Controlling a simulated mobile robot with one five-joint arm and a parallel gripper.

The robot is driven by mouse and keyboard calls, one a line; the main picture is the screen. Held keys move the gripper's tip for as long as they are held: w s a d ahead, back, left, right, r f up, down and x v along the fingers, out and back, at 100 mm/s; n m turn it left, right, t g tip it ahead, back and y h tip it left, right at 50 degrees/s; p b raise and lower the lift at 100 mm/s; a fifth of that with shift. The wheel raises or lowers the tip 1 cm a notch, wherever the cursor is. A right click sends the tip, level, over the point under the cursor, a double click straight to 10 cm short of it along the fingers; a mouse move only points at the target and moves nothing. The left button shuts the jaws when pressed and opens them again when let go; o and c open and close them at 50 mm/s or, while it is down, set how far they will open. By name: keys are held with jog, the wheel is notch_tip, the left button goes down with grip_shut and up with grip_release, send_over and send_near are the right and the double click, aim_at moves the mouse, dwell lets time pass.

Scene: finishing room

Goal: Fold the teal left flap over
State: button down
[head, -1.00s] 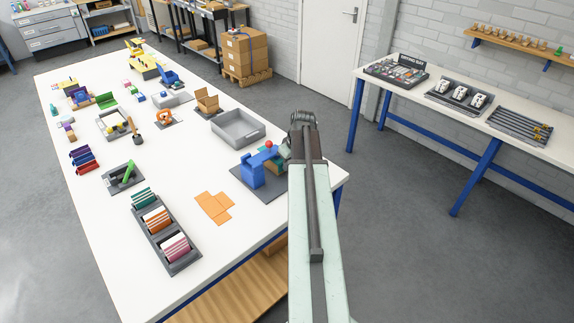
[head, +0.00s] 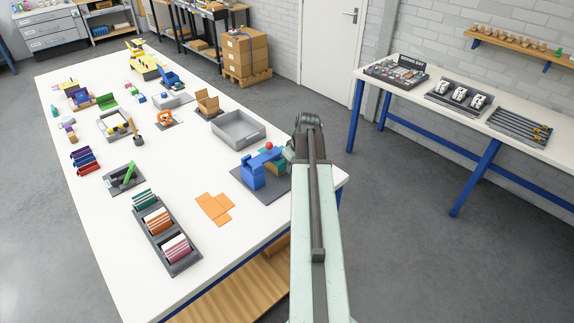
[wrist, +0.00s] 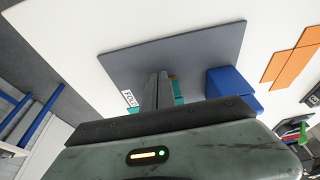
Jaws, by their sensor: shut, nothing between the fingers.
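A teal piece (head: 278,165) shows beside a blue block (head: 259,172) on a dark grey mat (head: 244,181) at the table's near right corner. A red ball (head: 268,146) shows above the blue part. In the wrist view, teal edges (wrist: 178,91) show behind and beside my fingers, next to the blue block (wrist: 228,83); most of the teal part is hidden. My gripper (wrist: 159,82) is shut and empty, in front of the teal piece in that view. I cannot tell whether it touches it. In the head view my arm hides the fingertips.
A flat orange cutout (head: 214,208) lies left of the mat. An empty grey tray (head: 238,129) stands behind it. A dark rack of coloured cards (head: 166,236) stands at the near left. The table's right edge is close to my arm. White tabletop between these is clear.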

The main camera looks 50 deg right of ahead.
notch_tip(320, 180, up, 7)
jog(key=p, duration=0.6)
jog(key=shift+r, duration=0.15)
